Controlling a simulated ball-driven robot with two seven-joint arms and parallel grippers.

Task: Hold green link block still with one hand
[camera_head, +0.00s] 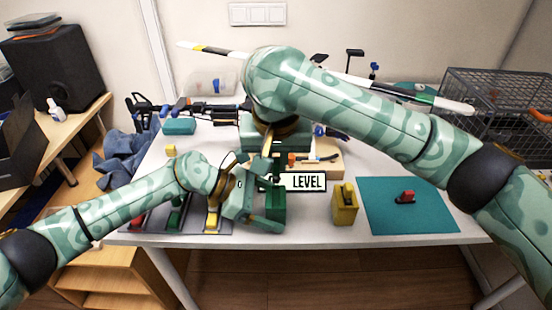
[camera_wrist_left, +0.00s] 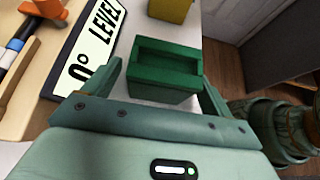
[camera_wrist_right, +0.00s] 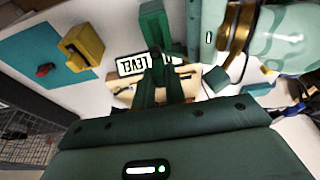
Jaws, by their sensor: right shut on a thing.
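The green link block (camera_head: 276,202) stands near the table's front edge, beside the LEVEL sign. My left gripper (camera_head: 262,208) is at the block. In the left wrist view the block (camera_wrist_left: 165,72), with a recess in its top, sits between my open left fingers (camera_wrist_left: 165,88); firm contact is not visible. My right gripper (camera_head: 270,172) is just behind the block, its fingers (camera_wrist_right: 160,70) close together on something small and dark that I cannot identify. The block also shows beyond these fingers in the right wrist view (camera_wrist_right: 153,28).
The LEVEL sign (camera_head: 306,182) lies right of the block. A yellow block (camera_head: 344,207) and a teal mat (camera_head: 428,212) with a red piece (camera_head: 406,197) are further right. A tray (camera_head: 192,225) with coloured pieces is left. Tools lie on a wooden board (camera_head: 328,158) behind.

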